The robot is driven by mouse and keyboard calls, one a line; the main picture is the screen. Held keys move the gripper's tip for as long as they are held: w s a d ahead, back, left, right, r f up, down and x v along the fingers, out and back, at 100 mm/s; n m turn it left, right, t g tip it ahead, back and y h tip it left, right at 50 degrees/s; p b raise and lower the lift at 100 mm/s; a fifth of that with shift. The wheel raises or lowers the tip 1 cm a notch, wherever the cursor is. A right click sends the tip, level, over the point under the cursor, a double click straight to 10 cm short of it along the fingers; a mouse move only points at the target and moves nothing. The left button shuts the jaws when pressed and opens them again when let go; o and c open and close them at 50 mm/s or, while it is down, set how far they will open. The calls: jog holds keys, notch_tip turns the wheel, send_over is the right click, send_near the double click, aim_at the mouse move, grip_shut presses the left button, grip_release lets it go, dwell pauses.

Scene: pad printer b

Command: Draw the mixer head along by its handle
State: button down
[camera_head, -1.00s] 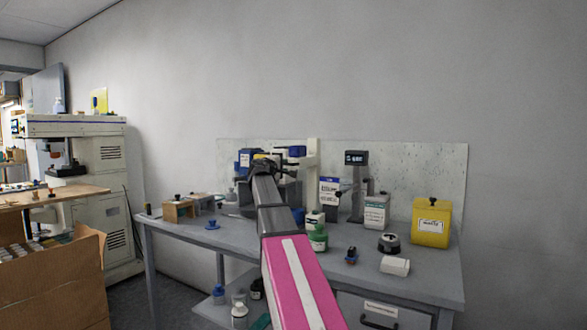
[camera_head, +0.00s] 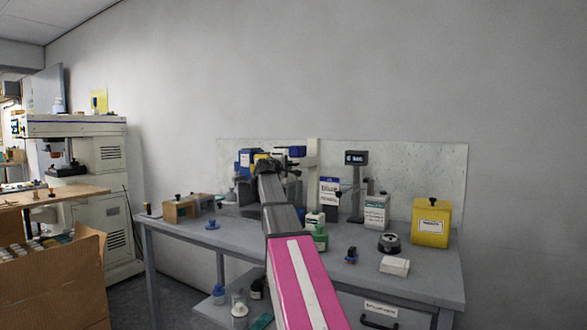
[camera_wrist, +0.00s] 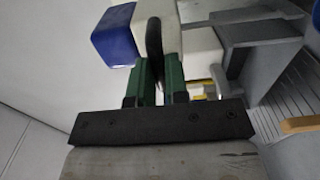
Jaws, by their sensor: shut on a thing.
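The mixer head shows in the wrist view as a white block (camera_wrist: 200,50) with a blue cap (camera_wrist: 114,36). Its dark, upright handle (camera_wrist: 154,38) stands between the two green fingers of my gripper (camera_wrist: 158,72), which are shut on it. In the head view the mixer's blue part (camera_head: 297,151) and white column (camera_head: 313,158) stand at the back of the bench, just right of my arm's end. My arm hides the handle and part of the mixer there.
The grey bench (camera_head: 330,270) holds a green bottle (camera_head: 320,238), a yellow canister (camera_head: 431,222) and a scale with a raised display (camera_head: 356,158) right of the mixer. A wooden block (camera_head: 180,209) stands at the left. A speckled panel (camera_head: 420,170) backs the bench.

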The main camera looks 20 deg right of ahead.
notch_tip(320, 180, down, 9)
jog(key=shift+f, duration=0.2)
dwell(1.3)
jog(key=shift+s, duration=0.1)
jog(key=c, duration=1.2)
grip_release()
jog(key=shift+f, duration=0.1)
jog(key=shift+c, duration=0.2)
jog(key=shift+o, duration=0.2)
jog(key=v, duration=0.7)
